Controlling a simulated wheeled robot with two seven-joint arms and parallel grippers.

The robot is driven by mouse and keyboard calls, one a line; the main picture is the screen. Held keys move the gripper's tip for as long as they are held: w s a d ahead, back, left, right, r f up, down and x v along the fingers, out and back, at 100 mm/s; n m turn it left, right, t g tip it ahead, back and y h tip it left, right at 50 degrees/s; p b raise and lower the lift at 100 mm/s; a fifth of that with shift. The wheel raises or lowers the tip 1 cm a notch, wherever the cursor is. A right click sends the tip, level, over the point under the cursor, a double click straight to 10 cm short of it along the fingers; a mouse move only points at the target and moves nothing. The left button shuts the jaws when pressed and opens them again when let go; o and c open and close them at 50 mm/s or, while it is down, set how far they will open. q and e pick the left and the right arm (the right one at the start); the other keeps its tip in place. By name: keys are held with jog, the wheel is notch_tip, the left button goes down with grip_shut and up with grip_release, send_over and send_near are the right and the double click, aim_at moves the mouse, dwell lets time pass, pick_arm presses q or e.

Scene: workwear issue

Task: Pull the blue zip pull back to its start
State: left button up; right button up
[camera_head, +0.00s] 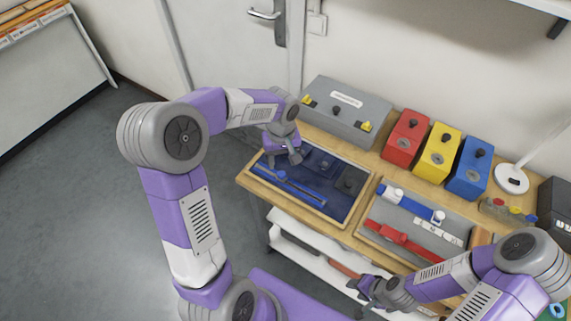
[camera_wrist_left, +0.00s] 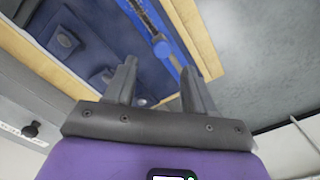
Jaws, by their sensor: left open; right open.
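The navy board (camera_head: 312,188) in a wooden frame carries a long blue zip strip, with the blue zip pull (camera_head: 283,175) near its left end. Whether a finger touches the pull cannot be told. My right gripper (camera_head: 366,291) is open and empty near the table's front edge.
A grey board (camera_head: 405,227) with blue, white and red straps lies to the right. Behind stand a grey box (camera_head: 345,108) and red (camera_head: 405,138), yellow (camera_head: 438,150) and blue (camera_head: 469,166) boxes with black knobs. Dark square pads (camera_wrist_left: 65,40) sit beside the zip.

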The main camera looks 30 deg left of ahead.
aim_at(281, 174)
pick_arm(q)
jog(key=f, duration=0.3)
jog(key=f+b, duration=0.1)
jog(key=f, duration=0.1)
jog(key=shift+s+f, duration=0.25)
jog(key=shift+f, duration=0.05)
grip_shut()
